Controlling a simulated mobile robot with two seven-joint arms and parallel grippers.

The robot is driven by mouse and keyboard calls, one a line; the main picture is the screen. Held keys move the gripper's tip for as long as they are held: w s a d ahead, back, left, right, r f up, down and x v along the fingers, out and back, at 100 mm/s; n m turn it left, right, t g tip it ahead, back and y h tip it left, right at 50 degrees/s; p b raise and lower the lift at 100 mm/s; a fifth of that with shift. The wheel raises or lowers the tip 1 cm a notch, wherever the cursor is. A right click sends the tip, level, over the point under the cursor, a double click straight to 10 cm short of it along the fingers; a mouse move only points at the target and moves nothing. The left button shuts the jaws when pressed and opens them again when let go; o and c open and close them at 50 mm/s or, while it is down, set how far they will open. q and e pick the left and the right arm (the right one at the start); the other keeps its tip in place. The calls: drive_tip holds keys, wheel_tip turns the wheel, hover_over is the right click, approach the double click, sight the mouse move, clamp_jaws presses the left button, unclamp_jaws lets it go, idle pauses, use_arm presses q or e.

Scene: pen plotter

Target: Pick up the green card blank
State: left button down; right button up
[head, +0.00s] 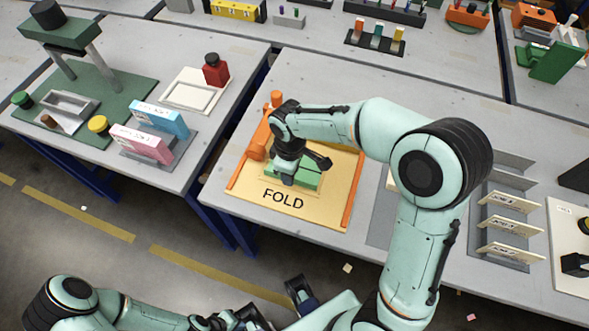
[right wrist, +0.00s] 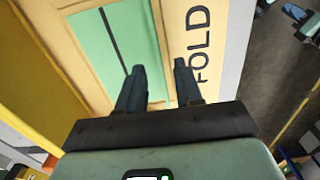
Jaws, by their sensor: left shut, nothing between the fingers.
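The green card blank (head: 312,179) lies on the yellow board marked FOLD (head: 321,217), partly hidden by my right gripper in the head view. In the right wrist view the card (right wrist: 97,45) shows as a flat green panel with a dark line across it. My right gripper (head: 288,182) points down at the near left part of the card. Its two fingers (right wrist: 160,78) are apart with no object visibly held; contact with the card cannot be told. My left gripper (head: 299,288) is shut and empty, low in front of the table, away from the card.
Orange rails edge the board, including one on the right (head: 353,190). A rack with several upright cards (head: 512,225) stands at the right.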

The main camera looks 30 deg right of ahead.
wheel_tip(320, 180, down, 2)
drive_tip(key=shift+f, duration=0.2)
clamp_jaws()
